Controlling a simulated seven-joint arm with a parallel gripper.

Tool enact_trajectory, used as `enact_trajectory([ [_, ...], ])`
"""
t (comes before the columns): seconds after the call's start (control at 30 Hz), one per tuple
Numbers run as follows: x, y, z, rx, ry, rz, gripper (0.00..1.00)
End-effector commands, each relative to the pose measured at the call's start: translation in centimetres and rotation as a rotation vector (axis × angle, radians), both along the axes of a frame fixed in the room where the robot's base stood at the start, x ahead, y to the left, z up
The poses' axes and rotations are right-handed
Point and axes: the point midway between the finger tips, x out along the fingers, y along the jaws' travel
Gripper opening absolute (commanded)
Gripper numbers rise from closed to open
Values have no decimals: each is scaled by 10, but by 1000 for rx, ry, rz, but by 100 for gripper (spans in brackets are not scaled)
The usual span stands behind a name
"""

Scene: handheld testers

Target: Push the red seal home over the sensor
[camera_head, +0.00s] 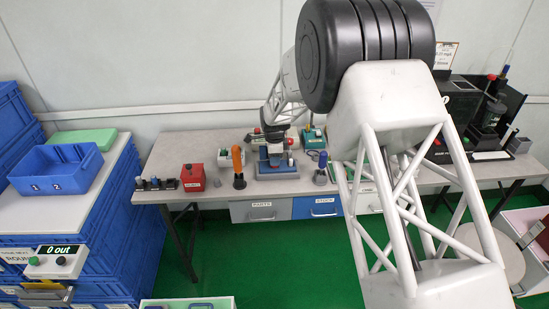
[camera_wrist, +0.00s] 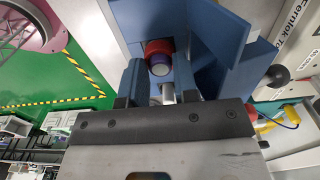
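In the wrist view a red ring, which looks like the seal (camera_wrist: 158,46), sits around the end of a short cylinder with a purple band and a pale face (camera_wrist: 160,65). This is likely the sensor; how far the ring is seated on it is not clear. Blue parts of a fixture (camera_wrist: 220,35) surround them. My gripper (camera_wrist: 160,78) points at the ring, with blue-grey uprights on both sides of it. Whether the fingers touch the ring is unclear. In the head view my gripper (camera_head: 275,133) is just above the blue fixture (camera_head: 278,170) on the bench.
On the bench (camera_head: 165,160) stand a red box (camera_head: 193,177), an orange-handled tool (camera_head: 238,166) and a dark-handled tool (camera_head: 321,167). A green-topped case (camera_head: 313,137) is behind. A blue bin (camera_head: 58,168) is on the left cabinet. A black station (camera_head: 462,112) stands at right.

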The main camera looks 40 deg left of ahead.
Motion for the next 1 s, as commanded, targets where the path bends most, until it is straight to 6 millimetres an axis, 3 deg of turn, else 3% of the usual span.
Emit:
enact_trajectory([
  [0.57, 0, 0, 2, 0, 0, 0, 28],
  [1.0, 0, 0, 30, 1, -1, 0, 28],
])
